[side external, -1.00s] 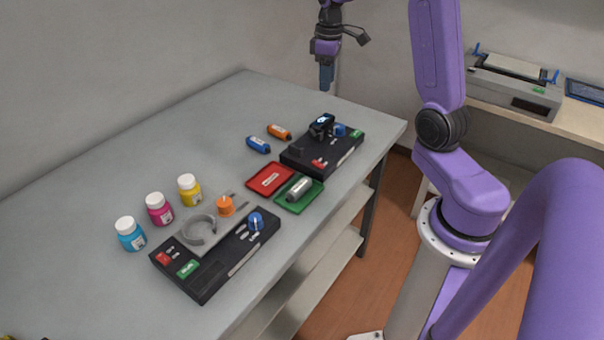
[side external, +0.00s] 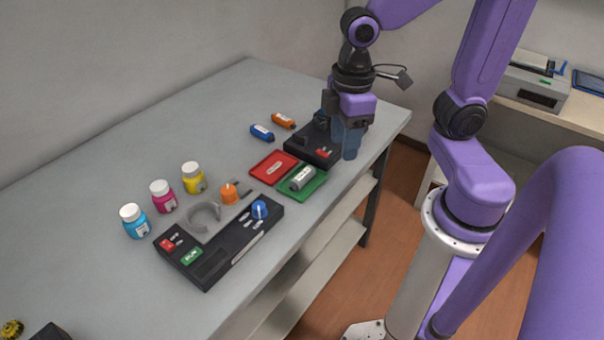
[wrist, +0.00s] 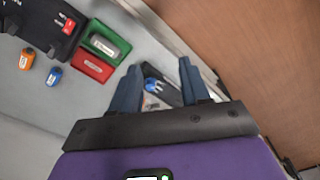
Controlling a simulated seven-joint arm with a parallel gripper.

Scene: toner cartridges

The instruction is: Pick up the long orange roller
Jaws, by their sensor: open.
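The orange roller (side external: 283,121) lies on the grey table, left of the far black device. It also shows at the left edge of the wrist view (wrist: 26,59), well outside my fingers. A blue roller (side external: 262,133) lies beside it, apart from it. My gripper (side external: 344,150) is over the right end of the far device, to the right of the orange roller, and hides part of that device. In the wrist view my gripper (wrist: 160,66) has its two blue-grey fingers spread, with nothing held between them.
The far black device (side external: 313,152) stands near the table edge. A red tray (side external: 262,170) and a green tray (side external: 311,190), with a grey roller (side external: 303,178), lie in front of it. A near black device (side external: 205,268) and several bottles (side external: 163,198) stand further left. The table's back is clear.

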